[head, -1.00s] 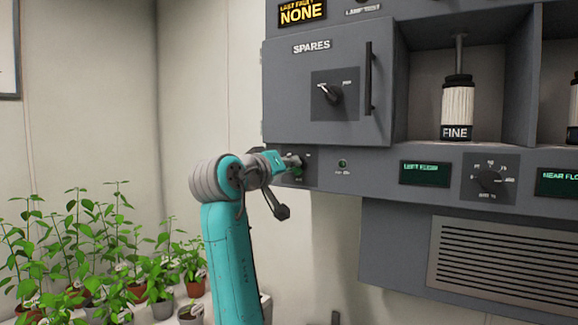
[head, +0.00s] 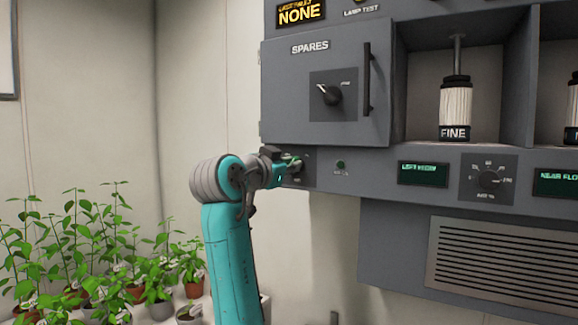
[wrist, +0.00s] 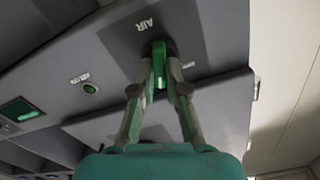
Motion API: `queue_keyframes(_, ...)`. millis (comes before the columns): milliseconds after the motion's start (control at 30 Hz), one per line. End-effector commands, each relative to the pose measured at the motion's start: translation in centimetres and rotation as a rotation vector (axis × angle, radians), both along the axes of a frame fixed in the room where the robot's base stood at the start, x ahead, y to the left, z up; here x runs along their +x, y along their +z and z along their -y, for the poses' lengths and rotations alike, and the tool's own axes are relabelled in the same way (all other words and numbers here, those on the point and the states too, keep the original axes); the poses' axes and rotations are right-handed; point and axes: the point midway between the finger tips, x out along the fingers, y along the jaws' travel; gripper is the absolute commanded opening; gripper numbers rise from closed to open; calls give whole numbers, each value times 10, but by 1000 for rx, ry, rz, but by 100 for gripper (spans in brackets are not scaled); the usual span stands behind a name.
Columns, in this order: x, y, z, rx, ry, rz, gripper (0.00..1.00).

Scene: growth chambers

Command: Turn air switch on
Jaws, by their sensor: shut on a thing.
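My gripper (wrist: 160,82) is shut on the knob, with a green-tipped finger on each side. In the head view my gripper (head: 291,163) reaches the switch plate (head: 309,168) at the lower left of the grey cabinet. The gripper hides most of the switch there.
Above is the SPARES door (head: 298,85) with its own knob (head: 329,94) and a vertical handle (head: 367,80). Another dial (head: 488,178) and a display (head: 423,174) are to the right. Potted plants (head: 115,250) stand at lower left.

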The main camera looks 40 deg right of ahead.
Motion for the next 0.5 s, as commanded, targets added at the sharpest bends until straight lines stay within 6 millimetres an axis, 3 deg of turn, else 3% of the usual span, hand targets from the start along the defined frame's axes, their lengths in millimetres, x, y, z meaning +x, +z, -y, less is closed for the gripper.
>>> queue_keyframes(500, -2, -1, 1, 123, 0, 344, 0)
